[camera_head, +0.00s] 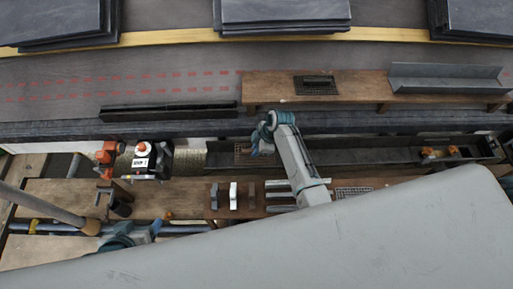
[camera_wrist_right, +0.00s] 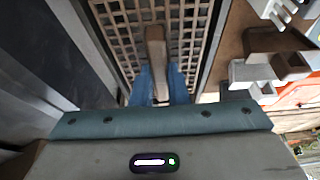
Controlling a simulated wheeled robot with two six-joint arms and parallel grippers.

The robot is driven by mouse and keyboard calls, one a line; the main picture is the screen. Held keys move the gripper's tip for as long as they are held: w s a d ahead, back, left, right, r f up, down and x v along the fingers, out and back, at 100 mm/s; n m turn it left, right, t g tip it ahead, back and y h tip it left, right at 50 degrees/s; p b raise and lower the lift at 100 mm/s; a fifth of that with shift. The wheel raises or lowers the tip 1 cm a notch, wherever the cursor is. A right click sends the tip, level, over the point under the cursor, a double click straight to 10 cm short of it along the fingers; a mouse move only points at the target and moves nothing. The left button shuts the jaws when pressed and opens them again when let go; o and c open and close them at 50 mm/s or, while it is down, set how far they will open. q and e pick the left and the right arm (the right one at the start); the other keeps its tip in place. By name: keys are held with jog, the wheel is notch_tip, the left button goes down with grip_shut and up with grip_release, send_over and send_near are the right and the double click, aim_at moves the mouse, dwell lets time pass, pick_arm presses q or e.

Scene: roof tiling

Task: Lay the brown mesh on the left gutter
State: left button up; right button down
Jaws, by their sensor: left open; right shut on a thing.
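The brown mesh (camera_head: 241,156), a grid with a raised brown bar, is at the left part of the long dark gutter (camera_head: 222,163). In the right wrist view the mesh (camera_wrist_right: 120,30) lies lengthwise between the gutter's side walls. I cannot tell whether it touches the gutter's floor. My right gripper (camera_head: 262,146) is shut on the mesh's bar; its blue fingers (camera_wrist_right: 161,90) close around the bar in the wrist view. My left gripper (camera_head: 150,231) is open and empty, low at the left by the lower plank and pipe.
A wooden plank (camera_head: 165,198) in front bears small grey, white and brown brackets (camera_head: 233,196) and a grey mesh (camera_head: 353,192). A raised plank (camera_head: 270,88) behind holds a dark mesh (camera_head: 316,85) and a metal channel (camera_head: 445,78). Orange clamps (camera_head: 430,152) sit in the gutter's right part.

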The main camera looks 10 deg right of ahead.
jog(key=c, duration=0.9)
grip_release()
jog(key=shift+c, duration=0.2)
notch_tip(320, 180, up, 9)
jog(key=p, duration=1)
